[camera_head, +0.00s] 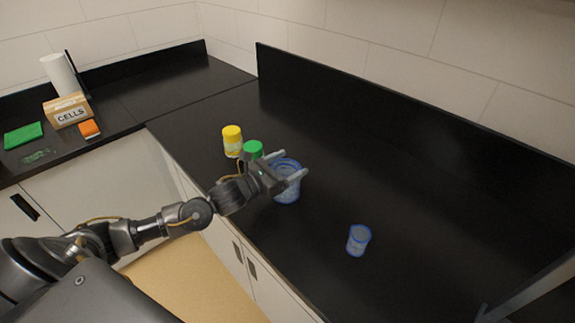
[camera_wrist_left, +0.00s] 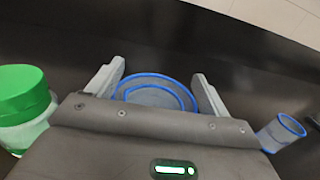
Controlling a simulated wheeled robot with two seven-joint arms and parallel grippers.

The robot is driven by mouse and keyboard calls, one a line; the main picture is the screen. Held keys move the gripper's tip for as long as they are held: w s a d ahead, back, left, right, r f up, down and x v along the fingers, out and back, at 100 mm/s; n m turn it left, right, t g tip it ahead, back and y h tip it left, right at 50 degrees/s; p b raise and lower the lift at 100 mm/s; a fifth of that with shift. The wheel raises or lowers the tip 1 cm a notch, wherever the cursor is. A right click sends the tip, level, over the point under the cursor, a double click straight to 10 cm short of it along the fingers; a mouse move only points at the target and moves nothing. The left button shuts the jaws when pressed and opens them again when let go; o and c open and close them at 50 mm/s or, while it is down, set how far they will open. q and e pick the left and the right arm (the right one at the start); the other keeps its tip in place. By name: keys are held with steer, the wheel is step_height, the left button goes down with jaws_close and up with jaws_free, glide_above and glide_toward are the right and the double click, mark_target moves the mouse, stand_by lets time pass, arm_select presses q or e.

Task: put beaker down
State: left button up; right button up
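A larger clear beaker with a blue rim (camera_head: 287,188) stands upright at the middle of the black counter; whether its base touches the counter is hard to tell. It also shows in the left wrist view (camera_wrist_left: 155,94). My left gripper (camera_head: 301,164) has its two grey fingers on either side of this beaker, close against its wall; they look shut on it. In the left wrist view the gripper (camera_wrist_left: 158,80) frames the rim. A smaller blue-rimmed beaker (camera_head: 358,240) stands apart, nearer the front right, and shows in the left wrist view (camera_wrist_left: 283,132).
A green-lidded jar (camera_head: 253,149) stands close beside my left gripper, with a yellow-lidded jar (camera_head: 232,141) just behind it. A CELLS box (camera_head: 68,111) and an orange item (camera_head: 89,129) lie on the left counter.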

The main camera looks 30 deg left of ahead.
arm_select(q)
steer(key=shift+r, duration=0.25)
steer(key=shift+r+p, duration=0.4)
steer(key=shift+p, duration=0.25)
steer(key=b+v, duration=0.4)
steer(key=v, duration=0.8)
